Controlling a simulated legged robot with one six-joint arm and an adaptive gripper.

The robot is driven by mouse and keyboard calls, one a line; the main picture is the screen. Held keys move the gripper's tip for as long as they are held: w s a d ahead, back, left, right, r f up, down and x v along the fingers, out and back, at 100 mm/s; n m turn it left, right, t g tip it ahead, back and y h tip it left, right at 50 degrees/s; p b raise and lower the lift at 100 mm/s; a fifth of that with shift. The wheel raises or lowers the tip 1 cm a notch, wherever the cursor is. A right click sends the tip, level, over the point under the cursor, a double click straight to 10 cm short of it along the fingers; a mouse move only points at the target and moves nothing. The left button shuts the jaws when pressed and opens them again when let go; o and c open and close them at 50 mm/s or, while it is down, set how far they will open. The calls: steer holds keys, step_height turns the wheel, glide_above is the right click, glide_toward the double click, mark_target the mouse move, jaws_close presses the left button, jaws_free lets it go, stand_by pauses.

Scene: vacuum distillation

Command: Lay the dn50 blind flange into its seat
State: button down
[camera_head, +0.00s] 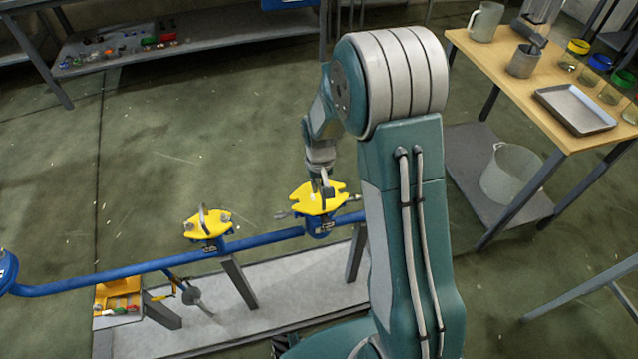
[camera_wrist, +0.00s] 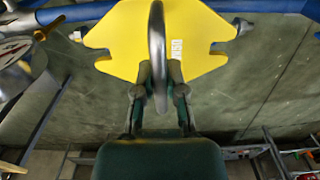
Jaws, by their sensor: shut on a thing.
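A yellow blind flange (camera_head: 318,199) with notched edges and a curved grey handle is at the blue pipe's right stub, roughly level. I cannot tell whether it touches the seat or hovers just above it. In the wrist view the flange (camera_wrist: 115,40) fills the top, with a small white label too blurred to read. My gripper (camera_wrist: 160,82) is shut on its handle (camera_wrist: 157,50). In the head view my gripper (camera_head: 323,174) is above the plate. The blue seat (camera_head: 320,228) is mostly hidden under the plate, with bolts sticking out at both sides.
A second yellow flange (camera_head: 207,224) sits on the left stub. The blue pipe (camera_head: 140,268) runs across above a pale base plate (camera_head: 280,303). An orange tray (camera_head: 118,296) is at lower left. A wooden table (camera_head: 545,72) with vessels stands right; the floor behind the pipe is clear.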

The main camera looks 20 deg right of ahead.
mark_target(319, 183)
steer(key=shift+f, duration=0.35)
steer(key=c, duration=0.6)
jaws_free()
steer(key=shift+c, duration=0.2)
step_height(319, 183, up, 12)
steer(key=s+r+t, duration=0.3)
steer(key=s+r, duration=0.7)
steer(key=r, duration=0.2)
steer(key=s+r+t, duration=0.2)
steer(key=s+r, duration=0.2)
steer(key=s, duration=0.9)
steer(key=shift+t, duration=0.3)
